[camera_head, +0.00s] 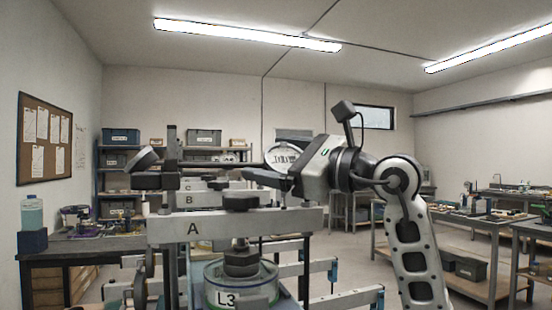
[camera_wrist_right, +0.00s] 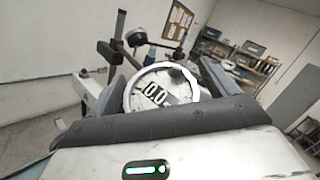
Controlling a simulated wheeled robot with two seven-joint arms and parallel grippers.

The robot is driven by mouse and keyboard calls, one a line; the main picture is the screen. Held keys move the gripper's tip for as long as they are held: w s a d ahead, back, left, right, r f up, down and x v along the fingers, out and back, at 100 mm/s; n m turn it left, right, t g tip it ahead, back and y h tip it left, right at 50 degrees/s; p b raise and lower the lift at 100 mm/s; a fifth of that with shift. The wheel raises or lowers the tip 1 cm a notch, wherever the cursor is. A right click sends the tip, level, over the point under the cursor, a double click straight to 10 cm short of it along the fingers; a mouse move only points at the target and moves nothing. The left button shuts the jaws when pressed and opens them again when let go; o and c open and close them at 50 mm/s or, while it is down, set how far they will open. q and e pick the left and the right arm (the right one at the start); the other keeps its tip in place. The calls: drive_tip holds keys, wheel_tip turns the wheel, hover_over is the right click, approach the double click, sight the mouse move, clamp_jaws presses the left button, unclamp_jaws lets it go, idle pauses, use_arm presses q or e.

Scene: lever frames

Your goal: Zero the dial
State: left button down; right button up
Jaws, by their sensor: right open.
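The dial (camera_head: 283,157) is a round white-faced gauge with dark marks, partly hidden behind my right gripper in the head view. In the right wrist view the dial (camera_wrist_right: 143,103) shows large dark characters on its tilted face, perhaps zeros and a one; I cannot read them surely. It has a light rim and a dark knob (camera_wrist_right: 177,76) at its upper edge. My right gripper (camera_head: 264,173) is open, with its fingers reaching left at the dial. In the wrist view its fingers (camera_wrist_right: 165,74) lie either side of the dial; contact is unclear. My left gripper is out of view.
A grey beam marked A (camera_head: 193,229) crosses in front, with beams B and C behind. A container marked L3 (camera_head: 227,299) is below it. A dark upright post (camera_head: 172,145) stands left of the dial. Benches and shelves are farther back.

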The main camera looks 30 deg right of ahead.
drive_tip(key=shift+s+d+f, duration=0.1)
drive_tip(key=shift+s+d, duration=0.05)
drive_tip(key=shift+s, duration=0.1)
use_arm(q)
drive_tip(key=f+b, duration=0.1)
drive_tip(key=b, duration=0.2)
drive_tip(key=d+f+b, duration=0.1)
drive_tip(key=b, duration=0.2)
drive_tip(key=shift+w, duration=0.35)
use_arm(e)
drive_tip(key=v, duration=1.5)
drive_tip(key=shift+s, duration=0.15)
